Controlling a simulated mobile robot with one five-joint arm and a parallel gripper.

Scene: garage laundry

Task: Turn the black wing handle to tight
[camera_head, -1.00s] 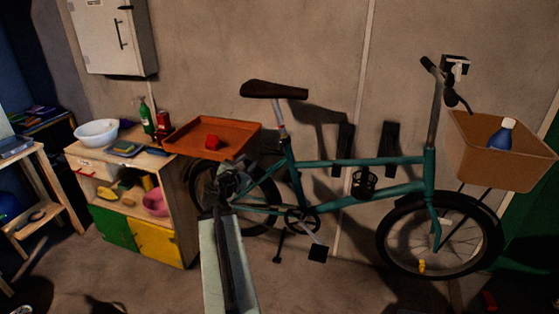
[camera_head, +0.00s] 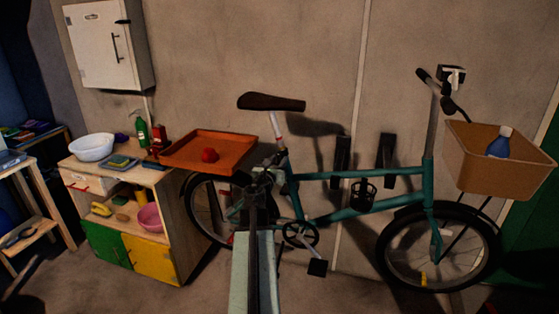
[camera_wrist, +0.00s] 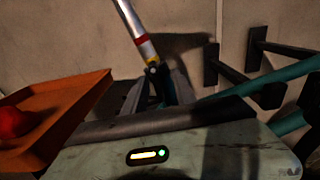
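The teal bicycle (camera_head: 360,200) stands by the wall. Its pale seat post (camera_head: 278,125) rises to a dark saddle (camera_head: 271,102). In the wrist view, the seat post (camera_wrist: 132,22) has a red and a yellow band. A small black wing handle (camera_wrist: 152,70) shows at the foot of the post, partly hidden; its exact turn is hard to tell. My gripper (camera_head: 268,165) is just in front of the seat-post joint in the head view. In the wrist view, my gripper (camera_wrist: 158,88) has its grey fingers apart, one on each side below the handle. Contact cannot be told.
An orange tray (camera_head: 175,160) with a red object (camera_head: 209,155) is close on the left of my gripper. Black wall brackets (camera_head: 387,155) stick out behind the bicycle. A brown basket (camera_head: 470,175) is at the right.

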